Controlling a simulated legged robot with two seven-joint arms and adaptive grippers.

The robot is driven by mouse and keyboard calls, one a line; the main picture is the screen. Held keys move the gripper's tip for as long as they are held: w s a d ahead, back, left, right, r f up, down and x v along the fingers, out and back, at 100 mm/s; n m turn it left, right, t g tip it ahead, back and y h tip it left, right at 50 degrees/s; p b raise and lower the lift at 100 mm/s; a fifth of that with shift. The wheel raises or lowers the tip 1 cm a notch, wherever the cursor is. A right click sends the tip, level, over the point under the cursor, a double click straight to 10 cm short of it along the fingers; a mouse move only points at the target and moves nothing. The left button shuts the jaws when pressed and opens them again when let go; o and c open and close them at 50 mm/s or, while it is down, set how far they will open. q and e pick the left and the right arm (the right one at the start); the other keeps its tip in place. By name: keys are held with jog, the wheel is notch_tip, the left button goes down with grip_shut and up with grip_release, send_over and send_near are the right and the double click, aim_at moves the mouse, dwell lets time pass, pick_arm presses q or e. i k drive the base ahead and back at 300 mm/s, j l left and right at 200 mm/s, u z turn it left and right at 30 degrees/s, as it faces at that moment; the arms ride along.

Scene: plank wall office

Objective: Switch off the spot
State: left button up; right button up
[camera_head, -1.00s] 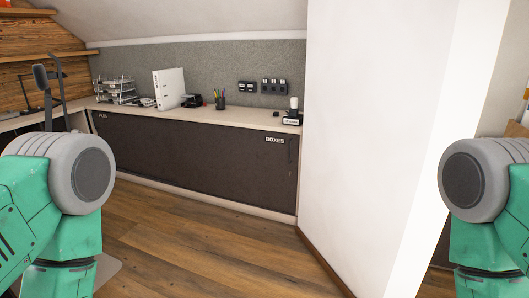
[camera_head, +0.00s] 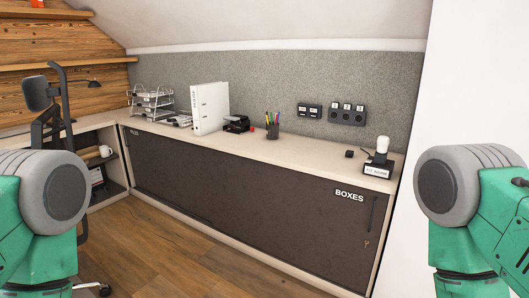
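On the grey wall panel above the counter is a black switch block (camera_head: 347,114) with small numbered labels, and to its left a smaller black block (camera_head: 310,111). Which part works the spot I cannot tell. A small white bulb-like item (camera_head: 382,145) stands upright on a black labelled base (camera_head: 377,168) at the counter's right end. A thin dark desk lamp (camera_head: 88,83) shows at the left. I cannot tell which of these is the spot or whether it is lit. Only my green and grey arm parts show at both sides; neither gripper is in view.
The pale counter (camera_head: 310,149) runs above dark sliding cabinet doors (camera_head: 230,185). It holds a white binder (camera_head: 210,108), a pen cup (camera_head: 272,128) and wire trays (camera_head: 152,101). An office chair (camera_head: 55,105) stands left. The wooden floor (camera_head: 165,245) before the cabinets is clear.

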aim_at(313, 112)
jog(key=i+j+z, duration=0.35)
jog(key=i, duration=0.25)
jog(key=i+j+z, duration=0.3)
jog(key=i+j, duration=0.15)
jog(key=i+l, duration=0.15)
jog(key=i, duration=0.7)
jog(key=i+u, duration=0.25)
jog(key=u, duration=0.9)
